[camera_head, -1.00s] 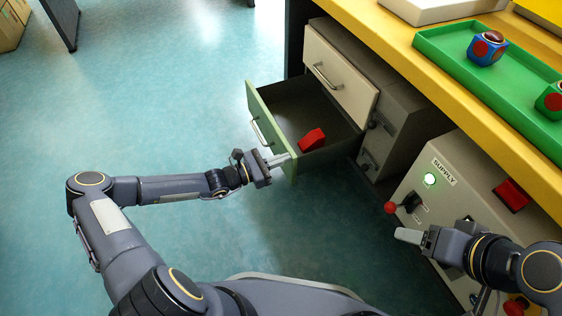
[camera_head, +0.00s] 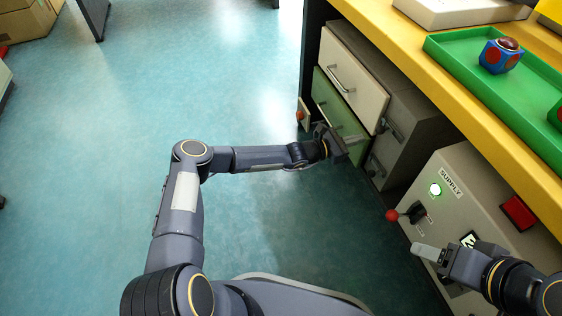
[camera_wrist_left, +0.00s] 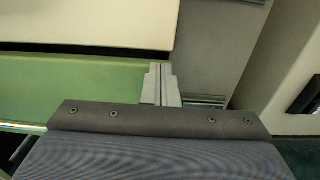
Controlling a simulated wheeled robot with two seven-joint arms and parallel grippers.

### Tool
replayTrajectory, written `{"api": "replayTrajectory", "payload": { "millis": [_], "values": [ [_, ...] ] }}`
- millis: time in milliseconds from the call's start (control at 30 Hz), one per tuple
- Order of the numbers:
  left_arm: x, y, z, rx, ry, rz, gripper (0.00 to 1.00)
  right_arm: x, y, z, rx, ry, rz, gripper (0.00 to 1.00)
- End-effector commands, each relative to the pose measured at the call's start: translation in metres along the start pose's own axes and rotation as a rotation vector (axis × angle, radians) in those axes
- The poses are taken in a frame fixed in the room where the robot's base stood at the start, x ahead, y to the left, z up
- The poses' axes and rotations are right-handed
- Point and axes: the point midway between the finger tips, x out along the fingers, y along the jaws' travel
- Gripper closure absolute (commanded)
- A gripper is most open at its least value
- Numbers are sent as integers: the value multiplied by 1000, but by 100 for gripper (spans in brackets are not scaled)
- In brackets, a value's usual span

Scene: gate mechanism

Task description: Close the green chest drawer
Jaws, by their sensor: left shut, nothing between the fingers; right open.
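The green chest drawer (camera_head: 333,108) is pushed in, and its front looks about level with the cream drawer above it. In the left wrist view the green front (camera_wrist_left: 80,88) lies below the cream drawer front. My left gripper (camera_head: 353,140) is shut and empty, with its fingertips at the right part of the green front. In the left wrist view its fingers (camera_wrist_left: 160,85) stand at the right end of the green front; I cannot tell if they touch. My right gripper (camera_head: 425,251) is open and empty, in front of the supply box.
The cream drawer (camera_head: 350,78) above is closed. The supply box (camera_head: 480,215), with a red-knobbed lever (camera_head: 392,215) and green light, stands at right. A green tray (camera_head: 465,50) lies on the yellow bench.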

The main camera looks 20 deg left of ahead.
Motion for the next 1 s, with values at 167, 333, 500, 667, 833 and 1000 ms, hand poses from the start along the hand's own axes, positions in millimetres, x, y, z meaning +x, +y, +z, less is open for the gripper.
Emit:
{"api": "replayTrajectory", "payload": {
  "millis": [167, 333, 500, 667, 833, 1000],
  "values": [
    [17, 0, -1, 1, 0, 0, 100, 5, 2, 3, 0, 0, 0, 35],
    [23, 0, 0, -1, 0, 1, 100, 6, 3, 3, 0, 0, 0, 35],
    [25, 1, 1, -1, 0, 3, 100, 6, 3, 3, 0, 0, 0, 35],
    [25, 1, 2, -1, -1, 4, 100, 6, 3, 3, 0, 0, 0, 35],
    [23, 3, 3, -1, -2, 4, 100, 5, 2, 3, 0, 0, 0, 35],
    [10, 8, 3, 1, -1, 0, 100, 2, 1, 1, 0, 0, 0, 35]
  ]
}}
